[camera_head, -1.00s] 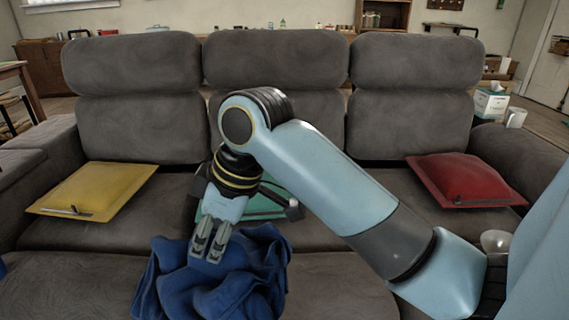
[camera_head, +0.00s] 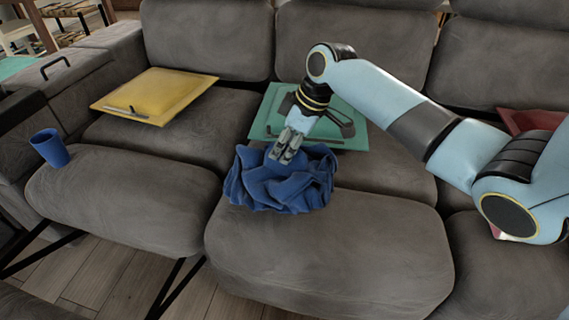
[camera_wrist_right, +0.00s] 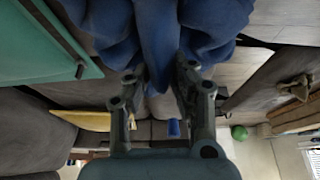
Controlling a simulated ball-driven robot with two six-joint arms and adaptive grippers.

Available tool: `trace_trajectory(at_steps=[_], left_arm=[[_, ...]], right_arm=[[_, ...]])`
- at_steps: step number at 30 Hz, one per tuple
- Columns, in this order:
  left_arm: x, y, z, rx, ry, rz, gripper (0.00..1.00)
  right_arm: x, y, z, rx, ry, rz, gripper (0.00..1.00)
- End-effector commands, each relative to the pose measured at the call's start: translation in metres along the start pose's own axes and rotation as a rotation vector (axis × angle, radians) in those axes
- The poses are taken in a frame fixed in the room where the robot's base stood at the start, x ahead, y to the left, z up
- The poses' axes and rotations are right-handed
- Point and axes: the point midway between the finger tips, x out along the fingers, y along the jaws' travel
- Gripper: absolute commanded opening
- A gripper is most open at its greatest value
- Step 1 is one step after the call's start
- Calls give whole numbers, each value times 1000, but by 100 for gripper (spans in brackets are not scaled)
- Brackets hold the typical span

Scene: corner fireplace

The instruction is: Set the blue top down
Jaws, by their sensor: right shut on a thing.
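The blue top (camera_head: 279,183) is a crumpled bundle of cloth at the middle seat of the grey sofa, near its front part. My right gripper (camera_head: 284,155) points down into the top of the bundle and is shut on the cloth. In the right wrist view the blue top (camera_wrist_right: 160,30) hangs between and beyond the fingers of the right gripper (camera_wrist_right: 160,85). Whether the bundle's underside rests on the seat is hard to tell. My left gripper is not in view.
A green cushion (camera_head: 350,138) lies just behind the bundle. A yellow cushion (camera_head: 155,93) lies on the left seat, and a red cushion (camera_head: 520,120) at right is partly hidden by my arm. A blue cup (camera_head: 49,147) stands at the far left. The front seat (camera_head: 330,250) is clear.

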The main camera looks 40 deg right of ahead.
Motion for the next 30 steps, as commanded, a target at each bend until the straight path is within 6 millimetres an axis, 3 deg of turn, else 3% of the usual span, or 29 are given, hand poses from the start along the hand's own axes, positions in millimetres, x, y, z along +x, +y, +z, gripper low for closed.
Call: trace_trajectory(at_steps=[8, 19, 20, 24, 30], left_arm=[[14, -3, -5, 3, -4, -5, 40], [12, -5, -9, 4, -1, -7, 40], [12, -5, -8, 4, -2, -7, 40], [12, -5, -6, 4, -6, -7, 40], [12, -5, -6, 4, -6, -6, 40]], right_arm=[[36, -1, 15, 1, -1, -1, 0], [38, 0, 16, 0, 0, 0, 0], [38, 0, 16, 0, -1, 0, 25], [37, 0, 16, 0, -1, 0, 44], [37, 0, 16, 0, -1, 0, 45]])
